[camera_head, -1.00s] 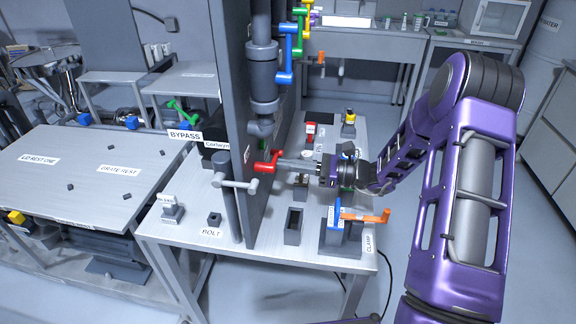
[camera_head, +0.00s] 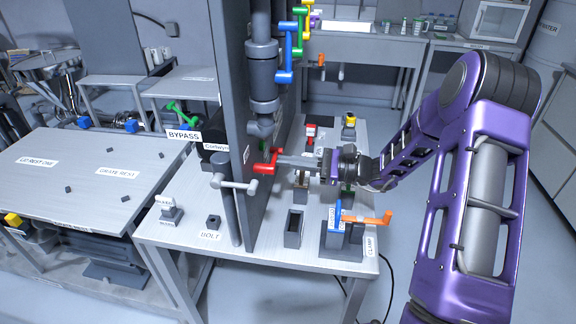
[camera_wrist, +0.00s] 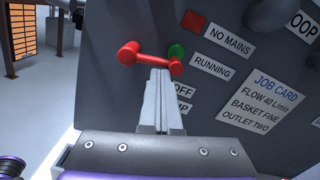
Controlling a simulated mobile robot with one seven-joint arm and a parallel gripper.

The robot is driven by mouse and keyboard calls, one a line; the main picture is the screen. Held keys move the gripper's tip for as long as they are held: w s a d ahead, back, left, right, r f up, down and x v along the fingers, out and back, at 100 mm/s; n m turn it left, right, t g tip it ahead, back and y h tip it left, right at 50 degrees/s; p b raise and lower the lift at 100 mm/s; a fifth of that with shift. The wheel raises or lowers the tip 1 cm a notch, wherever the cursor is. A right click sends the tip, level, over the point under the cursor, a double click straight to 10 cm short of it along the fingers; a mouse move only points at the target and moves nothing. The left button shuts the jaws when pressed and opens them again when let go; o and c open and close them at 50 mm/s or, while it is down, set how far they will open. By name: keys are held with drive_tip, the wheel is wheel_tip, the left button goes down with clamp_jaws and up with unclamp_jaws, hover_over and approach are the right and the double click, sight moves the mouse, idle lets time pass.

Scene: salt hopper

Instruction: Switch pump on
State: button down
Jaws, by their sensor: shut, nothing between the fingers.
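A red lever (camera_head: 266,165) sits on the upright grey panel (camera_wrist: 240,120). In the wrist view the lever (camera_wrist: 150,59) runs nearly level, from a round knob at the left to its other end at the right. My gripper (camera_head: 284,163) is shut and empty, pointing at the panel. In the wrist view its fingertips (camera_wrist: 160,73) are just below the lever's right half. They look very close to it; I cannot tell whether they touch. A green round indicator (camera_wrist: 176,50) shows just above the lever's right end, near a "RUNNING" label (camera_wrist: 212,67).
A red square (camera_wrist: 193,20) is beside a "NO MAINS" label (camera_wrist: 230,38). A label ending in "OFF" (camera_wrist: 183,92) is partly hidden by my fingers. A grey handle (camera_head: 235,184) is on the panel's left side. A clamp with an orange lever (camera_head: 370,218) stands below my arm.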

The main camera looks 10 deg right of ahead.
drive_tip(key=r+n+b, duration=0.1)
drive_tip(key=n+b, duration=0.1)
drive_tip(key=n, duration=0.2)
drive_tip(key=s+r+n+b, duration=0.1)
drive_tip(key=r+n+b, duration=0.1)
drive_tip(key=n, duration=0.2)
drive_tip(key=s+r+n+b, duration=0.1)
drive_tip(key=r+n+b, duration=0.1)
drive_tip(key=n+b, duration=0.1)
drive_tip(key=shift+s+a+n+g, duration=0.1)
drive_tip(key=shift+a+n+g, duration=0.25)
drive_tip(key=shift+n, duration=0.35)
drive_tip(key=shift+s, duration=0.2)
drive_tip(key=shift+d, duration=0.1)
idle(0.3)
